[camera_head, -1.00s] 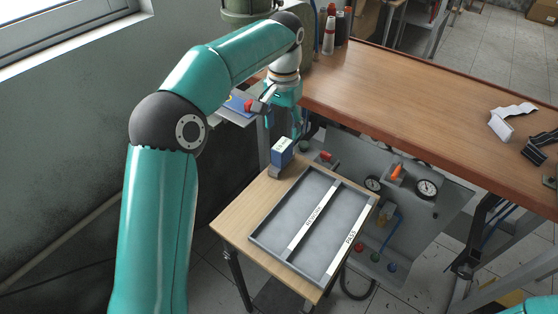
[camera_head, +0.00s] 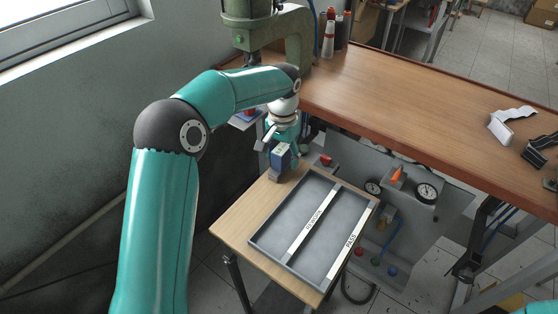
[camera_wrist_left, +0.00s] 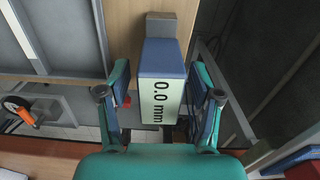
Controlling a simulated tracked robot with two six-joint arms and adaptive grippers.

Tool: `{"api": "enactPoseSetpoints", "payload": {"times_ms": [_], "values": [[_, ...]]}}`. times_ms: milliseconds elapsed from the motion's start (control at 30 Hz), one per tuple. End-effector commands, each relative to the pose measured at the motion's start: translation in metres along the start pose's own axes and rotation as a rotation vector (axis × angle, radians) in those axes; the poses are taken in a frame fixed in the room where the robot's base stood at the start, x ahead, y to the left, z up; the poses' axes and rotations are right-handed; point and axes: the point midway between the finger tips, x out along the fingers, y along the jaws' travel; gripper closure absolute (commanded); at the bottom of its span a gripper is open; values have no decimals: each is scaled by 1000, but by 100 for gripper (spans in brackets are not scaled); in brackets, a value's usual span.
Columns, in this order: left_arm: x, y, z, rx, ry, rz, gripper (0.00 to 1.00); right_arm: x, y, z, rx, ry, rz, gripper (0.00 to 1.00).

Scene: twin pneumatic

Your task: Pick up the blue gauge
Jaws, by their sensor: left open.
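The blue gauge (camera_head: 281,158) stands upright at the back left corner of the small wooden table. In the left wrist view the gauge (camera_wrist_left: 162,95) shows its pale face reading "0.0 mm", with a grey block at its far end. My left gripper (camera_wrist_left: 163,82) is open, with one finger on each side of the gauge's blue body. My right gripper is not in view.
A grey tray (camera_head: 262,244) with strips marked "REWORK" and "PASS" lies empty on the small table (camera_head: 232,226). A brown workbench (camera_head: 420,110) stands behind. A grey panel with dials (camera_head: 426,192) and an orange handle is right of the table.

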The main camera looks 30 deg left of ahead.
Motion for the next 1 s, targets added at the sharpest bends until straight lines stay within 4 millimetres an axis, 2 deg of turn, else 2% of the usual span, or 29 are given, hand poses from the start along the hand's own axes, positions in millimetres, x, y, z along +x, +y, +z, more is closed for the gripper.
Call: {"api": "enactPoseSetpoints", "payload": {"times_ms": [67, 400, 467, 800, 1000], "values": [[0, 0, 0, 0, 0, 0, 35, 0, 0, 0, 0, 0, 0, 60], [0, 0, 0, 0, 0, 0, 92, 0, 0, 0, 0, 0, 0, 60], [0, 0, 0, 0, 0, 0, 100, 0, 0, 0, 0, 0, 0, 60], [-2, 0, 0, 0, 1, 0, 100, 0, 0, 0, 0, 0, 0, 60], [-13, 0, -1, 0, 4, 0, 100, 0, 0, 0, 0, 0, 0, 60]]}}
